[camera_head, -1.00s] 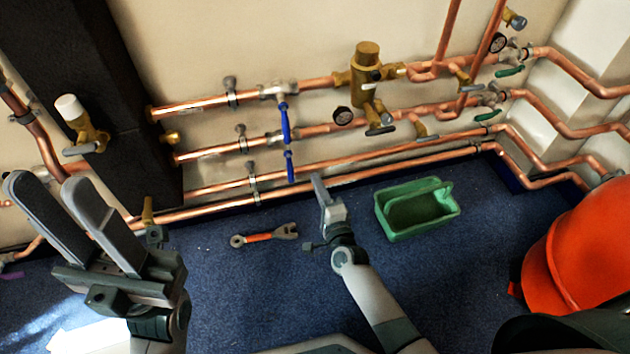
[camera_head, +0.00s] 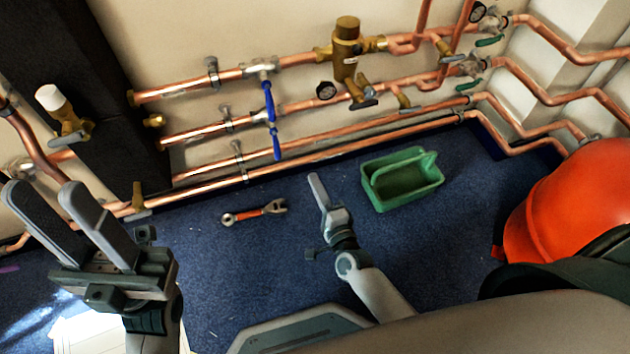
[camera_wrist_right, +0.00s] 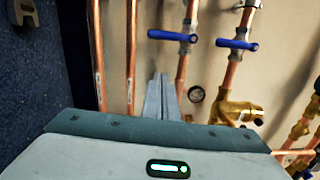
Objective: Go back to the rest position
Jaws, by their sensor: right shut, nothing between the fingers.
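My left gripper (camera_head: 75,225) is at the left of the head view, its two grey fingers apart with nothing between them. It stands in front of the lower pipes and the dark column. My right gripper (camera_head: 318,190) is near the middle of the head view, above the blue floor, its fingers together and empty. In the right wrist view its fingers (camera_wrist_right: 161,97) also show closed together, pointing along the copper pipes.
Copper pipes (camera_head: 200,132) with blue-handled valves (camera_head: 268,100) run along the wall. A dark column (camera_head: 95,90) stands left. A wrench (camera_head: 254,213) and a green tote (camera_head: 402,180) lie on the blue floor (camera_head: 250,270). An orange-red rounded object (camera_head: 570,205) is at right.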

